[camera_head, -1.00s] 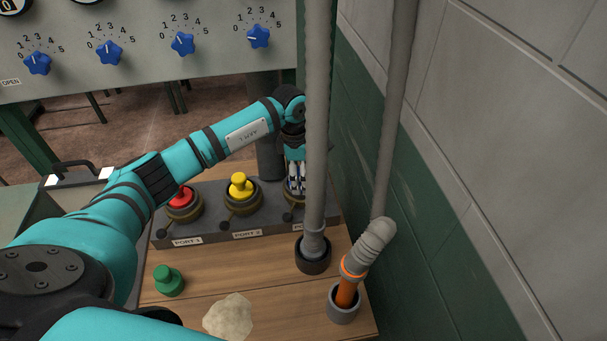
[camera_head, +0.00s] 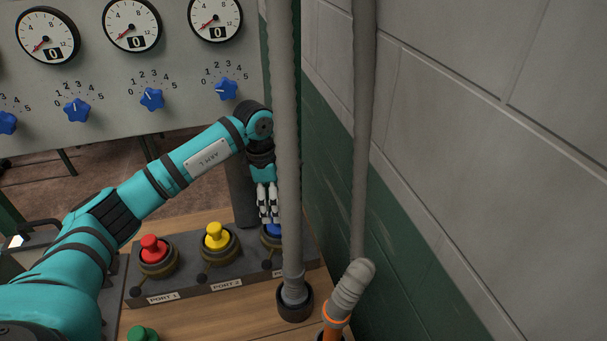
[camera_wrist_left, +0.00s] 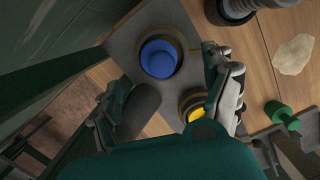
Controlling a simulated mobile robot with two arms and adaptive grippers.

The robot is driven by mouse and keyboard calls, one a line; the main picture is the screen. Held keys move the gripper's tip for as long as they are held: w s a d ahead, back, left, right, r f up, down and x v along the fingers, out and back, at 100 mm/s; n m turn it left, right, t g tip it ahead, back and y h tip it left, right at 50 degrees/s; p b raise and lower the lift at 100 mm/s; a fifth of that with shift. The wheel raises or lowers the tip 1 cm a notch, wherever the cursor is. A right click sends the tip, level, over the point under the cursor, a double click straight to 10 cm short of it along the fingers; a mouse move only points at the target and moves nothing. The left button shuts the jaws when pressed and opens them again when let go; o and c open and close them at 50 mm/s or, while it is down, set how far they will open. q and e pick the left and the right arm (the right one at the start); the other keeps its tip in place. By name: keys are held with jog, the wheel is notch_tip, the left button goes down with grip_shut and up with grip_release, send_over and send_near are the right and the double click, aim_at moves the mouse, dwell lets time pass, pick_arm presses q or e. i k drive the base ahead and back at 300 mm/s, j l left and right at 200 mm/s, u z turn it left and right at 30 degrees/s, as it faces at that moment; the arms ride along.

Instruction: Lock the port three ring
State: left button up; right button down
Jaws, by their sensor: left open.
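The port three ring (camera_wrist_left: 183,50) is a dark brass collar around a blue plug (camera_wrist_left: 158,58). In the head view the blue plug (camera_head: 272,231) shows partly, behind a grey hose and below my fingers. My left gripper (camera_head: 269,220) points down just above it. In the left wrist view the gripper (camera_wrist_left: 168,92) has its fingers spread apart, one on each side of the plug, with nothing held between them. I cannot tell whether a finger touches the ring. My right gripper is not in view.
Port two with a yellow plug (camera_head: 215,236) and port one with a red plug (camera_head: 153,249) stand left of port three. A grey hose (camera_head: 289,150) rises close in front of my gripper. A green plug (camera_wrist_left: 281,115) and a pale lump (camera_wrist_left: 293,54) lie on the wooden table.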

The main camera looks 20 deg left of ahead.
aim_at(267, 264)
jog(key=k+l, duration=0.5)
jog(key=k, duration=0.15)
jog(key=k+l, duration=0.5)
jog(key=k, duration=0.2)
